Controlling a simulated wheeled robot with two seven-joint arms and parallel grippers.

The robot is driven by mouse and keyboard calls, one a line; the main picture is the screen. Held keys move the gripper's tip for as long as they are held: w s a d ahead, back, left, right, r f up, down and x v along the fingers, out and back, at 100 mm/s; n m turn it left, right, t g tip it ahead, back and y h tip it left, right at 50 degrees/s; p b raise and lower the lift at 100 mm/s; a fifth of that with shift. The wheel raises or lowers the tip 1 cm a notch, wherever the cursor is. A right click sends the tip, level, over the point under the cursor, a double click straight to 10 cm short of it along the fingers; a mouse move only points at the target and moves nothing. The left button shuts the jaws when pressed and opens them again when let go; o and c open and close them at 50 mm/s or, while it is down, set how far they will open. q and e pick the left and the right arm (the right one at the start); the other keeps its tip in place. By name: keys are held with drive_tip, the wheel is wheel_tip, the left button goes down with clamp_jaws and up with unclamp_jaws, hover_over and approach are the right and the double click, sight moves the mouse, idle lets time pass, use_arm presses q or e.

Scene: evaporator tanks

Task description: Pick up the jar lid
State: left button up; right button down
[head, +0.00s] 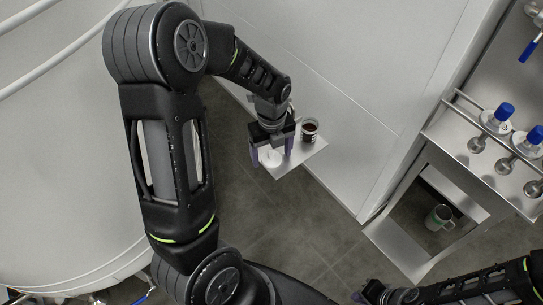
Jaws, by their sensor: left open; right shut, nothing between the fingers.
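The jar lid (271,159) looks like a small white round piece lying on a small metal shelf (313,151). My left gripper (271,155) points down over it, open, with one finger on each side of the lid. I cannot tell whether either finger touches it. The gripper body hides part of the lid's far side. A glass jar (310,130) with dark red contents stands on the shelf just right of the gripper. My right gripper (361,294) shows at the bottom edge, shut and empty, far from the shelf.
A pale wall panel (330,75) rises right behind the shelf. A large white tank (60,150) fills the left. Grey floor lies below.

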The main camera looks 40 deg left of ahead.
sight(272, 154)
idle(0.3)
use_arm(q)
drive_tip(key=c, duration=1.4)
wheel_tip(272, 154, up, 10)
drive_tip(key=shift+b, duration=0.3)
idle(0.4)
